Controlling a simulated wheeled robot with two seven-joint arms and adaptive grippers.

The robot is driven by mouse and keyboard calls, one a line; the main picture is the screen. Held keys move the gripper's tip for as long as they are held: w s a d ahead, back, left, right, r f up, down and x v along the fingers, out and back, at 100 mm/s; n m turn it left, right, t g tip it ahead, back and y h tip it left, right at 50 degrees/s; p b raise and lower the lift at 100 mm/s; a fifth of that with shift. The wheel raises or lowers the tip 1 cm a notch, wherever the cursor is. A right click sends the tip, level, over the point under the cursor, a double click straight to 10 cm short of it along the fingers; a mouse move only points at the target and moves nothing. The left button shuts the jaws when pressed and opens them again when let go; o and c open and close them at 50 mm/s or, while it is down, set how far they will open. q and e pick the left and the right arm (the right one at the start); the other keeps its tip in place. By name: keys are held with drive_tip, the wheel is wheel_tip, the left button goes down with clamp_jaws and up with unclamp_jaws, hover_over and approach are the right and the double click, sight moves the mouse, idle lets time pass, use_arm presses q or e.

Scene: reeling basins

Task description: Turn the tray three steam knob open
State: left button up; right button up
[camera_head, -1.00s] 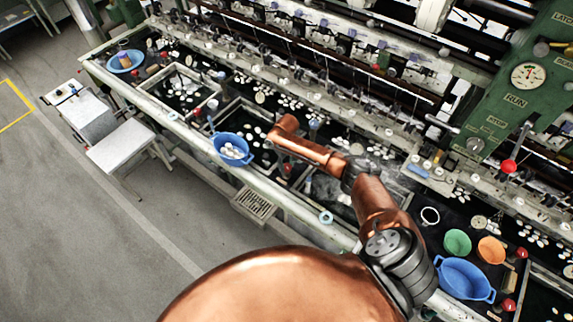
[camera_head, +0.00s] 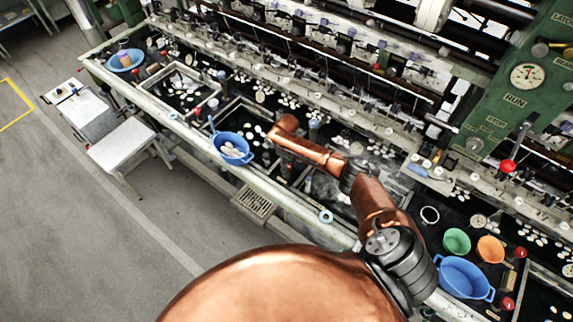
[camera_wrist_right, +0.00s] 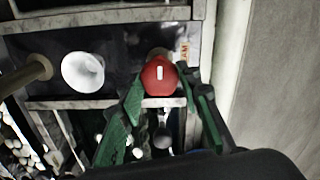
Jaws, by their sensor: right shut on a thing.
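The red steam knob (camera_wrist_right: 159,77) has a white mark standing upright, close to vertical in the right wrist view. A partly hidden label with red letters (camera_wrist_right: 184,52) is just beside it. My right gripper (camera_wrist_right: 162,80) has its green fingers on both sides of the knob and is shut on it. In the head view my copper right arm (camera_head: 315,153) reaches over the basins, and its hand is mostly hidden behind the arm. My left gripper is in neither view.
A white round cup-like piece (camera_wrist_right: 82,72) is left of the knob in the wrist view. In the head view a blue basin (camera_head: 231,157) with cocoons sits on the bench edge near my arm.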

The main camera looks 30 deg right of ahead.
drive_tip(key=shift+s+f, duration=0.1)
drive_tip(key=o, duration=1.2)
drive_tip(key=shift+c, duration=0.2)
drive_tip(key=shift+r, duration=0.25)
wheel_tip(320, 180, up, 12)
drive_tip(key=shift+f, duration=0.2)
